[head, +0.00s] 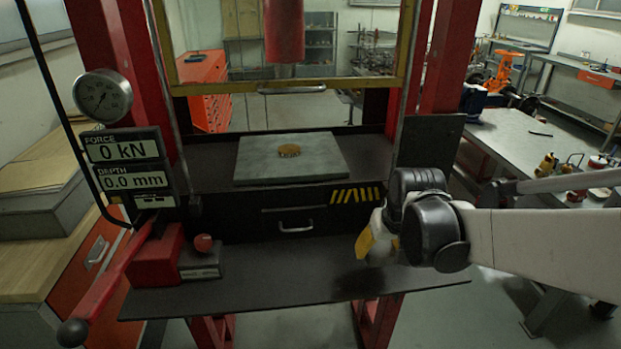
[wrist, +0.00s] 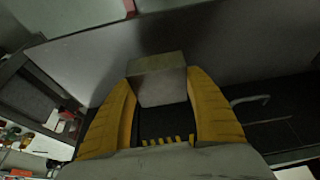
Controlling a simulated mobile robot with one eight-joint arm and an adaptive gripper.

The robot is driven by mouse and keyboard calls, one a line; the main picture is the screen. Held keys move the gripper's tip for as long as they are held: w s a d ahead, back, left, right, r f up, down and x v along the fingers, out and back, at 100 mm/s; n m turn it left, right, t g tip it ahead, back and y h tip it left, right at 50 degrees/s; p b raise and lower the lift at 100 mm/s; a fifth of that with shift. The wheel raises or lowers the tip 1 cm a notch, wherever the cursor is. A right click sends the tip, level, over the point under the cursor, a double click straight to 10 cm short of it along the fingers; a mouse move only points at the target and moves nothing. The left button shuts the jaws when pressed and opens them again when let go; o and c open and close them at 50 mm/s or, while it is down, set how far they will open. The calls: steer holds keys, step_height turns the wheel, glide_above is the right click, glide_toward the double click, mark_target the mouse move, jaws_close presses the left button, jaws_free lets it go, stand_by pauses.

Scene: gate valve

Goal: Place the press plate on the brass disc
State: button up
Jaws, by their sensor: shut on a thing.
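The brass disc (head: 289,150) lies flat on a grey-green plate (head: 320,165) on the bed of the red press. My gripper (head: 374,245) is in front of the press, right of and lower than the disc, above the dark front shelf. In the wrist view its yellow fingers (wrist: 160,82) are shut on a grey metal block, the press plate (wrist: 158,84), gripped at its two sides. In the head view the press plate is hidden or too hard to make out at my gripper.
The red ram (head: 284,32) hangs above the disc. Red uprights (head: 446,55) flank the opening. The display (head: 128,163) reads 0 kN and 0.0 mm.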

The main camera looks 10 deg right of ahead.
steer(key=d+r+p, duration=0.3)
steer(key=d+r, duration=0.1)
steer(key=d, duration=0.1)
steer(key=b, duration=0.4)
glide_above(349, 261)
steer(key=f, duration=0.7)
steer(key=shift+s+f, duration=0.1)
steer(key=shift+s, duration=0.25)
steer(key=shift+f+b, duration=0.6)
steer(key=shift+f, duration=1.35)
steer(key=shift+f, duration=0.2)
steer(key=o, duration=1.4)
steer(key=shift+s+r, duration=0.1)
